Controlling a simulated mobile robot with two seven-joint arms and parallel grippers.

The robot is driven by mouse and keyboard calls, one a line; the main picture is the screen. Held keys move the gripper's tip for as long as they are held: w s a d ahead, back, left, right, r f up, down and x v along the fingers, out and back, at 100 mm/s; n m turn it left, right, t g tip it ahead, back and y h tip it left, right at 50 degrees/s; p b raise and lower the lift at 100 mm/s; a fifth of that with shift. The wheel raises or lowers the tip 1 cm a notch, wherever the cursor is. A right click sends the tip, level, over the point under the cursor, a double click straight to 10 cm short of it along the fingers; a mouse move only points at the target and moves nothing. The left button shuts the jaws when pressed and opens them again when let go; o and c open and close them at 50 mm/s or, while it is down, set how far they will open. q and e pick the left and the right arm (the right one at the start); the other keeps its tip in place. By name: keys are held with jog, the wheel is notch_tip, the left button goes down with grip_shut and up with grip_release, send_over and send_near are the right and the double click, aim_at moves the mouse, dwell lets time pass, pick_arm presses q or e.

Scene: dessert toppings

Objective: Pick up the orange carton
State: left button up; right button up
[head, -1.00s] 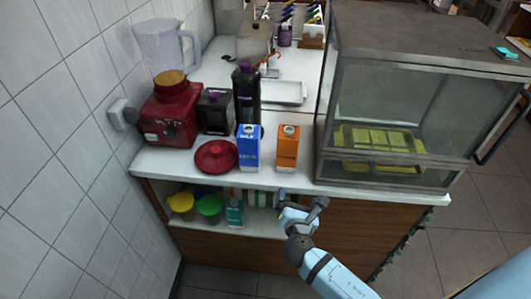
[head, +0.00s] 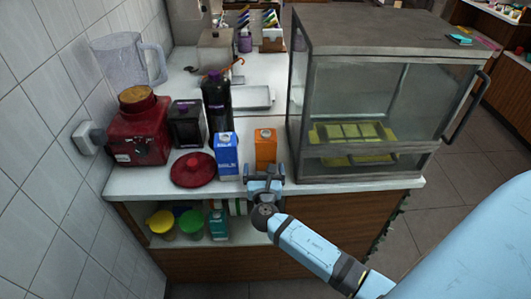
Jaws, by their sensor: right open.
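The orange carton (head: 265,148) stands upright on the white counter, between a blue milk carton and the glass case. My right gripper (head: 264,175) is open just in front of the orange carton, at about the height of its lower part. The gripper hides the carton's bottom edge, and I cannot tell whether the fingers touch it. My left gripper is not in view.
The blue milk carton (head: 227,157) stands close on the left. The glass case (head: 365,115) stands close on the right. The counter (head: 135,184) has little free room.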

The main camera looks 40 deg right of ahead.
aim_at(265, 156)
jog(key=shift+w+d+r, duration=0.1)
jog(key=shift+w+d, duration=0.2)
jog(key=shift+d, duration=0.05)
jog(key=x, duration=0.4)
jog(key=shift+d+p, duration=0.3)
jog(key=shift+p, duration=0.05)
jog(key=c, duration=1.1)
jog(key=shift+r, duration=0.1)
jog(key=shift+c, duration=0.6)
jog(key=shift+r, duration=0.1)
